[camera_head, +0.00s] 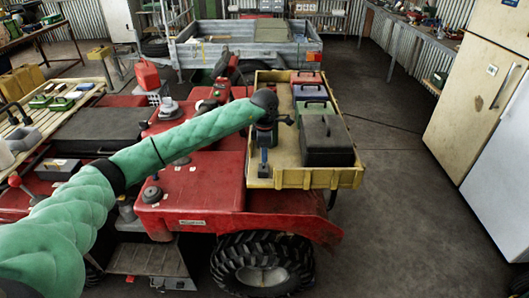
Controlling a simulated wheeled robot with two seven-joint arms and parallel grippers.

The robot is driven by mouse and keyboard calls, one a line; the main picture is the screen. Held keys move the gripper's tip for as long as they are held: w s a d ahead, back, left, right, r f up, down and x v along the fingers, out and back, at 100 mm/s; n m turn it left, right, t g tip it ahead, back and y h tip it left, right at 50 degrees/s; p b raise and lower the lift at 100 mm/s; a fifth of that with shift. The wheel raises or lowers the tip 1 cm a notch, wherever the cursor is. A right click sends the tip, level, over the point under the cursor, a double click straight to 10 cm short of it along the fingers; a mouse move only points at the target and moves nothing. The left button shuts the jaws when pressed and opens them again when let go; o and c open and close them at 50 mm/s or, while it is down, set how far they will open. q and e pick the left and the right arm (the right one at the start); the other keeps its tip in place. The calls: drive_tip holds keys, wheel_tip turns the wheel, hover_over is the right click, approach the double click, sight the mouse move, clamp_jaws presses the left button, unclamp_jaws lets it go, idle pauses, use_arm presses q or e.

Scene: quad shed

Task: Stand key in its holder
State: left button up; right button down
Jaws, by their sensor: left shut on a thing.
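My left arm comes in from the left, and my left gripper (265,145) points down over the left side of a yellow tray on the red vehicle. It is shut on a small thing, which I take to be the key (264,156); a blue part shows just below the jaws. The key's shape is too small and too hidden by the gripper to make out. I cannot pick out the holder or tell whether the key touches it. My right gripper is not in view.
The yellow tray (290,178) holds a black box (326,143), a green box (314,107) and other cases along its right side. A red fuel can (147,76) stands left. A grey trailer (215,52) is behind. The floor (385,170) to the right is clear.

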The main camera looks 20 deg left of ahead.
use_arm(q)
drive_tip(key=shift+f+b, duration=1.6)
drive_tip(key=shift+f, duration=0.15)
drive_tip(key=o, duration=1)
drive_tip(key=shift+o, duration=0.2)
